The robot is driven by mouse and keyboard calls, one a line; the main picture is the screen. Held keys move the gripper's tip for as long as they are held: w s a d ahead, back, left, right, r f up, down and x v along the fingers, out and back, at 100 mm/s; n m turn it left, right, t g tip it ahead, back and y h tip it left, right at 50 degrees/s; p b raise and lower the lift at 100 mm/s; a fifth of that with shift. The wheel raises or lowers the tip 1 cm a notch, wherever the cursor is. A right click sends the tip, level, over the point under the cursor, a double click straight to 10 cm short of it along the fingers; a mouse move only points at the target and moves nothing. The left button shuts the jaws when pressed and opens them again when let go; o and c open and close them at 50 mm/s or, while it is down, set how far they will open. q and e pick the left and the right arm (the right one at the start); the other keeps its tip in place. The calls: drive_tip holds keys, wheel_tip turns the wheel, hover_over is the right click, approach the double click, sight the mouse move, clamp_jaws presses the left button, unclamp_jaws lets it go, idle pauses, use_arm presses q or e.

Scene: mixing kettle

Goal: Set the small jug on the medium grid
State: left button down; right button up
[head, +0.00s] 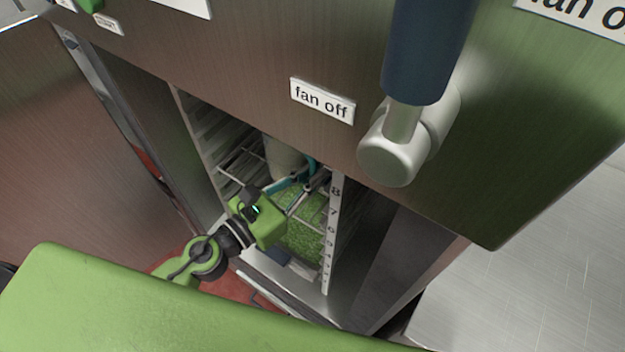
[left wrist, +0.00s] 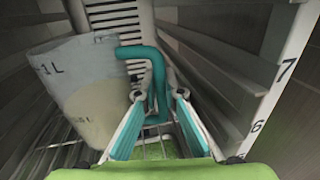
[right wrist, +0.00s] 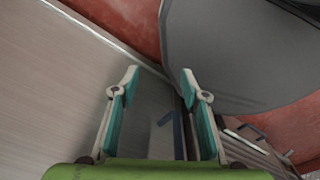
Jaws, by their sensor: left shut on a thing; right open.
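The small jug (left wrist: 85,85) is a whitish, translucent vessel marked 1 L, with a teal handle (left wrist: 155,75) and something pale inside. It also shows in the head view (head: 283,157), inside an open cabinet, partly hidden. My left gripper (head: 302,178) reaches into the cabinet; in the left wrist view its fingers (left wrist: 160,98) are closed around the handle. A wire grid (head: 240,165) crosses the cabinet near the jug's base; its wires also show below the fingers (left wrist: 155,150). I cannot tell whether the jug touches it. My right gripper (right wrist: 155,80) is open and empty.
A numbered white rail (head: 332,225) edges the cabinet opening on the right. Green contents (head: 303,238) lie below the grid. A steel panel with a "fan off" label (head: 322,101) and a blue-handled lever (head: 420,60) overhangs the opening. A grey rounded object (right wrist: 245,50) is near my right gripper.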

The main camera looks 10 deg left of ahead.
use_arm(q)
drive_tip(key=shift+f, duration=0.45)
drive_tip(key=shift+w+r, duration=0.1)
drive_tip(key=shift+r, duration=0.05)
use_arm(e)
drive_tip(key=shift+f, duration=0.4)
drive_tip(key=shift+a, duration=0.1)
use_arm(q)
drive_tip(key=shift+f, duration=0.2)
drive_tip(key=c, duration=2.2)
unclamp_jaws()
drive_tip(key=shift+o, duration=0.2)
use_arm(e)
drive_tip(key=shift+a+f, duration=0.1)
drive_tip(key=shift+a, duration=0.25)
